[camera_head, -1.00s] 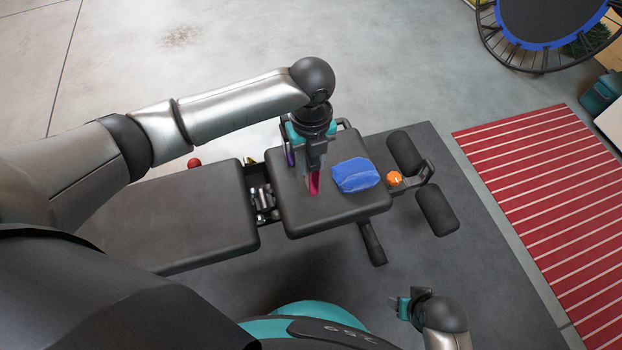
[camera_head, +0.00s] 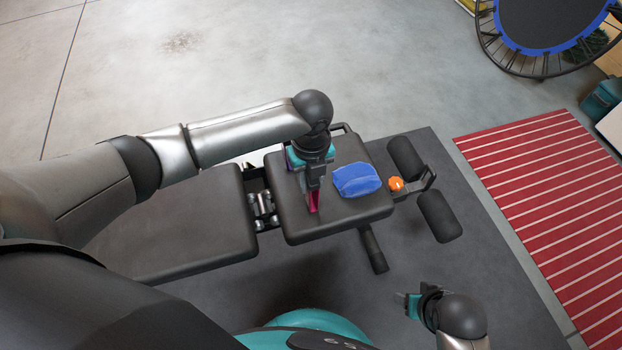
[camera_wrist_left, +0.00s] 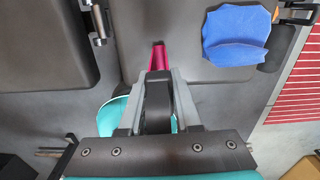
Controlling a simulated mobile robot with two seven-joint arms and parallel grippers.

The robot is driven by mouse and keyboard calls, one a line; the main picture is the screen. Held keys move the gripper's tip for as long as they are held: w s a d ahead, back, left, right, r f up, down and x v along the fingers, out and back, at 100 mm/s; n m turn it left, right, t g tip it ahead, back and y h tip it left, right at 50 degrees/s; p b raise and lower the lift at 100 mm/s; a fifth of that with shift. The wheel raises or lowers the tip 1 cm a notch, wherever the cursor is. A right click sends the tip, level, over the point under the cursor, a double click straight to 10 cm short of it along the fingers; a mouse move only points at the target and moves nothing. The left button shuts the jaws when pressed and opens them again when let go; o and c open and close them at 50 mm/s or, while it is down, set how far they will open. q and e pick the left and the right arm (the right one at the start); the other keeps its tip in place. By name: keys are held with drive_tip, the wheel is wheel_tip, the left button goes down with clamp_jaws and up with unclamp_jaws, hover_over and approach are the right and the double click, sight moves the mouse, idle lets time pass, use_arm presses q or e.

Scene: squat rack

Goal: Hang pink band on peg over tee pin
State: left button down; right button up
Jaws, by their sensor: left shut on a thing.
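The pink band (camera_head: 314,203) is a narrow magenta strip between the fingertips of my left gripper (camera_head: 314,190), over the front part of the black bench seat. In the left wrist view the band (camera_wrist_left: 159,57) sticks out past the tips of the closed fingers (camera_wrist_left: 158,76). I cannot tell whether the band touches the seat. My right gripper (camera_head: 413,305) is low at the right, away from the bench, and its jaws are too small to judge. I see no peg or tee pin in these views.
The black bench seat (camera_head: 345,222) carries a folded blue cloth (camera_head: 357,180), right of my left gripper. An orange knob (camera_head: 396,184) and black rollers (camera_head: 437,215) are at the bench's right end. A red striped mat (camera_head: 545,205) lies right; open floor (camera_head: 230,60) lies behind.

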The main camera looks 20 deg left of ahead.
use_arm(q)
drive_tip(key=shift+f, duration=0.1)
drive_tip(key=shift+f, duration=0.1)
drive_tip(key=c, duration=0.6)
unclamp_jaws()
